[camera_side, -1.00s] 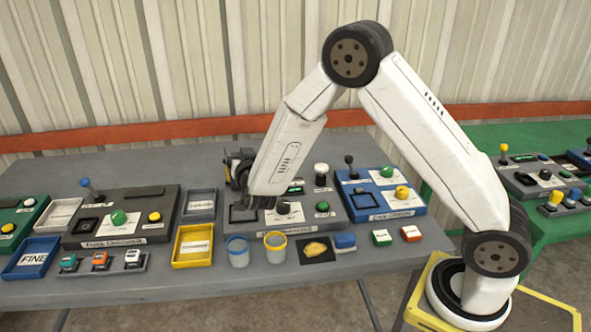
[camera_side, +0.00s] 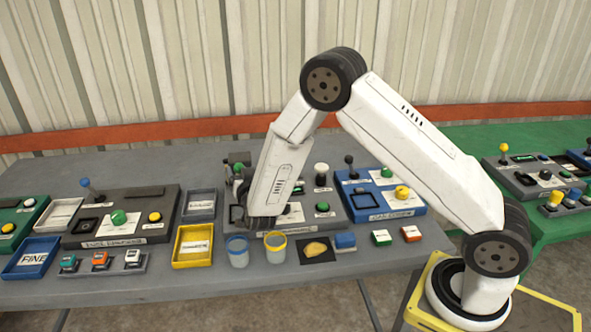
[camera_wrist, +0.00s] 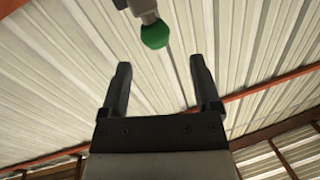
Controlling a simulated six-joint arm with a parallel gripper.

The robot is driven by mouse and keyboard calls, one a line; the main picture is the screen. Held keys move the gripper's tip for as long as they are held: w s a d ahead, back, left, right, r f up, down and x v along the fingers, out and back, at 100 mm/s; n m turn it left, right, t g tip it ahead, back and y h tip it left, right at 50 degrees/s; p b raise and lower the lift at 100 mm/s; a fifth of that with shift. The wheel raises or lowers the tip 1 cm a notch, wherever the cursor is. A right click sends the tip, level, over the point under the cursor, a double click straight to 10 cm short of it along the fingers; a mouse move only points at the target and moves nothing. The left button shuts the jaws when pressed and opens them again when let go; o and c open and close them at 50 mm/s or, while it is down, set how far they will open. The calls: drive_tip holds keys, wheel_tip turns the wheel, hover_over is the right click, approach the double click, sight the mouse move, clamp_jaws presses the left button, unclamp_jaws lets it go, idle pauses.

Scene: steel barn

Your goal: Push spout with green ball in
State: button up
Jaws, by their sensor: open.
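The green ball (camera_wrist: 154,35) is in the upper middle of the wrist view, on the end of a grey spout (camera_wrist: 143,8) that enters from the top edge. My gripper (camera_wrist: 160,62) is open and empty, its two dark fingers pointing toward the ball. The ball appears beyond the fingertips, a little left of midway between them, with no visible contact. In the side view my forearm reaches down over the middle grey panel (camera_side: 234,213). My forearm partly covers the gripper and the spout there, and their details are too small to tell.
A blue panel (camera_side: 362,211) with a dark lever stands just right of the middle panel. A yellow tray (camera_side: 178,262), two cups and small blocks line the table's front. Another grey panel (camera_side: 75,240) stands at left. The ribbed wall is behind.

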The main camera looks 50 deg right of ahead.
sight(239, 168)
drive_tip(key=shift+w+d+f, duration=0.25)
drive_tip(key=shift+w+d, duration=0.2)
drive_tip(key=shift+w, duration=0.25)
drive_tip(key=shift+w+d+f, duration=0.25)
drive_tip(key=shift+w+d, duration=0.25)
drive_tip(key=shift+w, duration=0.2)
drive_tip(key=shift+w+d+f, duration=0.25)
drive_tip(key=shift+w+d, duration=0.2)
drive_tip(key=shift+w, duration=0.25)
clamp_jaws()
